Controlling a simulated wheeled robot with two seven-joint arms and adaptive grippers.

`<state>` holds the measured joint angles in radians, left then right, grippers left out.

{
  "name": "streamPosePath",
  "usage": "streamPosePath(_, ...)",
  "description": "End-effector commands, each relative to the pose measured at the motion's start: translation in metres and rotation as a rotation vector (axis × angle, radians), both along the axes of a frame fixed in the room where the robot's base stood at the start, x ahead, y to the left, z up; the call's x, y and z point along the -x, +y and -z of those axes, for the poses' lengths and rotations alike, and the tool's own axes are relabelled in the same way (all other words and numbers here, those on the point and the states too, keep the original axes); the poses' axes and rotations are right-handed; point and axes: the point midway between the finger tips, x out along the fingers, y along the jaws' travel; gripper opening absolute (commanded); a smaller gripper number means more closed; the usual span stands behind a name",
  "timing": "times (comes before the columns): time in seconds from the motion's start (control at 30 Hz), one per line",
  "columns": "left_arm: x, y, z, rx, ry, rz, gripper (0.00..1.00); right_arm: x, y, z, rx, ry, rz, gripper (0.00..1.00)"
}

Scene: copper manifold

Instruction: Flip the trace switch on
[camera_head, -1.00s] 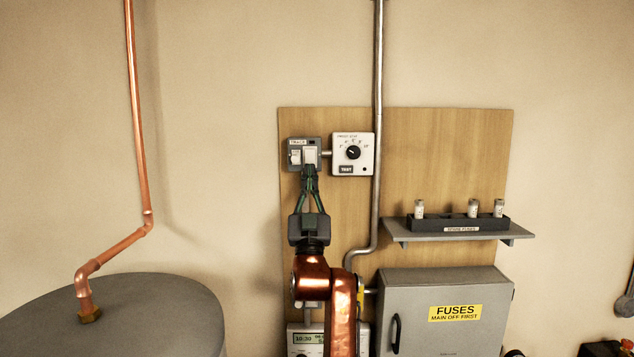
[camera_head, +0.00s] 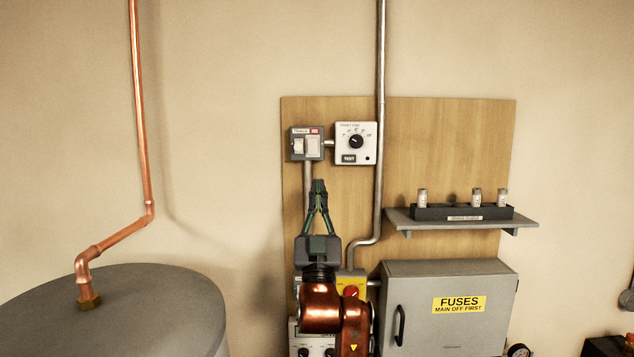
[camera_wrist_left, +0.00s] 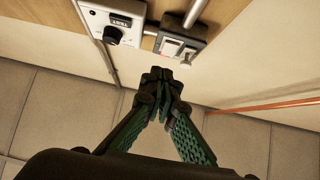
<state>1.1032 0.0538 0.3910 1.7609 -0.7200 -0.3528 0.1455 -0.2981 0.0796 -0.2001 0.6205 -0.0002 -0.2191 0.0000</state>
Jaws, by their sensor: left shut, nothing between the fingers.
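The trace switch (camera_head: 298,146) is a pale rocker on a small grey box with a TRACE label, high on the left of the wooden board. A small window beside the label looks red. A second pale plate sits right of the rocker. The box also shows at the top of the left wrist view (camera_wrist_left: 181,40). My left gripper (camera_head: 318,184) points up below the box, shut and empty, with clear space between its tips and the switch. Its closed tips also show in the left wrist view (camera_wrist_left: 161,76). My right gripper is not in view.
A white dial box (camera_head: 356,157) with a TEST label adjoins the switch box on the right. A metal conduit (camera_head: 380,80) runs down beside it. A fuse shelf (camera_head: 520,224) and grey fuse cabinet (camera_head: 420,285) stand right. A grey tank (camera_head: 130,310) stands left.

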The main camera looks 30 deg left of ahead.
Motion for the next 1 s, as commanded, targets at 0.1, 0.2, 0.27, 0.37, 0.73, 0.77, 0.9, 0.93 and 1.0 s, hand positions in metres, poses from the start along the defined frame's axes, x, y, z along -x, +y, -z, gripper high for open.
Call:
streamPosePath(0.1,0.012,-0.004,0.019,0.001,0.000,-0.002,0.00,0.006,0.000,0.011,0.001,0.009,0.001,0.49)
streamPosePath(0.2,0.018,-0.008,0.027,0.000,-0.001,-0.003,0.00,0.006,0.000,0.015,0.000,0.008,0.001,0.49)
streamPosePath(0.27,0.021,-0.010,0.029,-0.001,-0.002,-0.003,0.00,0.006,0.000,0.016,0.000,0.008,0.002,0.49)
streamPosePath(0.37,0.022,-0.012,0.031,0.000,-0.001,-0.001,0.00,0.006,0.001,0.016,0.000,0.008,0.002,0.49)
streamPosePath(0.73,0.022,-0.013,0.030,-0.001,-0.001,0.000,0.00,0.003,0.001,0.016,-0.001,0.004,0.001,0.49)
streamPosePath(0.77,0.022,-0.013,0.031,-0.001,-0.001,0.000,0.00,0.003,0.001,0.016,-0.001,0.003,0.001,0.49)
streamPosePath(0.9,0.021,-0.013,0.031,-0.001,-0.001,0.001,0.00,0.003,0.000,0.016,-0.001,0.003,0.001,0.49)
streamPosePath(0.93,0.020,-0.015,0.031,0.000,0.001,0.003,0.00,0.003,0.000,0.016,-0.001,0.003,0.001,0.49)
streamPosePath(1.0,0.012,-0.022,0.033,-0.001,0.011,0.014,0.00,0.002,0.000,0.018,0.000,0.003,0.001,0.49)
